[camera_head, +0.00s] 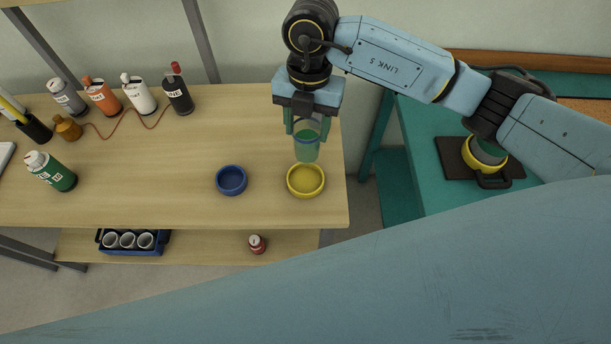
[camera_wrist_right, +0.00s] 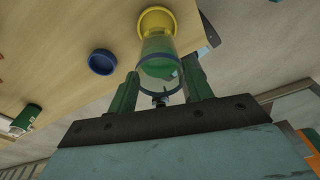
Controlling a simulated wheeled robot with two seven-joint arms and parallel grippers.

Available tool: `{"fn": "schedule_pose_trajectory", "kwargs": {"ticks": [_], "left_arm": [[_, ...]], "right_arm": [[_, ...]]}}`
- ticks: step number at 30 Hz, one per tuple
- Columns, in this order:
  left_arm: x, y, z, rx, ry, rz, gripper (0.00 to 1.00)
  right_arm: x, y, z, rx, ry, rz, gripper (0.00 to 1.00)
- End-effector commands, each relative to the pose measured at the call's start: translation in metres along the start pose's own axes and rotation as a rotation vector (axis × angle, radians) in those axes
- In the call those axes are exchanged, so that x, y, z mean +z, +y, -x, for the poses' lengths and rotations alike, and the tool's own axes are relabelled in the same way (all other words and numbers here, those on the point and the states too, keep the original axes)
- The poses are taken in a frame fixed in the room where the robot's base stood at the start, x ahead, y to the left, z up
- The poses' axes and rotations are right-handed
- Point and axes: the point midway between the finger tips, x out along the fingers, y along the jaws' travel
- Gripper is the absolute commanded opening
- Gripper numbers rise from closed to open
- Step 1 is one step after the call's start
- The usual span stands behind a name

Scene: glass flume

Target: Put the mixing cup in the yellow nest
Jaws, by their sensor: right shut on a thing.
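The mixing cup (camera_head: 307,147) is a clear cup with green in its lower part. My right gripper (camera_head: 307,125) is shut on it near its upper part; the wrist view shows the cup (camera_wrist_right: 160,62) between the green fingers (camera_wrist_right: 160,90). The yellow nest (camera_head: 306,181) is a round ring at the right end of the wooden table. In the head view the cup is upright just behind the nest and above it in the picture; in the wrist view the nest (camera_wrist_right: 157,20) lies past the cup's base. I cannot tell the exact gap. My left gripper is not in view.
A blue nest (camera_head: 232,180) sits left of the yellow one. Several bottles (camera_head: 138,95) stand along the back left, and a green bottle (camera_head: 52,172) at the left. A teal bench (camera_head: 425,115) with a dark mat and yellow-rimmed object (camera_head: 484,154) is at right.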

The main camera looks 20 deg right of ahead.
Motion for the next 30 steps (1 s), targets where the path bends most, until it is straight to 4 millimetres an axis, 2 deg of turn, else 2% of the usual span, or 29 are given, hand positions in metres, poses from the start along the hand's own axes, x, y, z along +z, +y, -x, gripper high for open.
{"fn": "schedule_pose_trajectory", "kwargs": {"ticks": [3,7,9,16,23,30], "left_arm": [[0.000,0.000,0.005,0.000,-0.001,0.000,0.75],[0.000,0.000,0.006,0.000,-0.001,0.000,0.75],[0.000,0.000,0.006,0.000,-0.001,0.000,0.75],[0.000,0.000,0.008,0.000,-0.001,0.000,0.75],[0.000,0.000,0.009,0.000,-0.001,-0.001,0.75],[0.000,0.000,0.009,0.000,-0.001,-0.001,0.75]], "right_arm": [[-0.004,0.001,-0.001,0.021,0.002,-0.155,0.24],[-0.005,0.002,-0.004,0.031,0.003,-0.246,0.24],[-0.005,0.001,-0.012,0.031,0.002,-0.265,0.24],[0.001,0.001,-0.054,0.031,0.002,-0.270,0.24],[0.003,0.002,-0.073,0.031,0.001,-0.268,0.24],[0.006,0.002,-0.103,0.032,0.001,-0.267,0.24]]}}
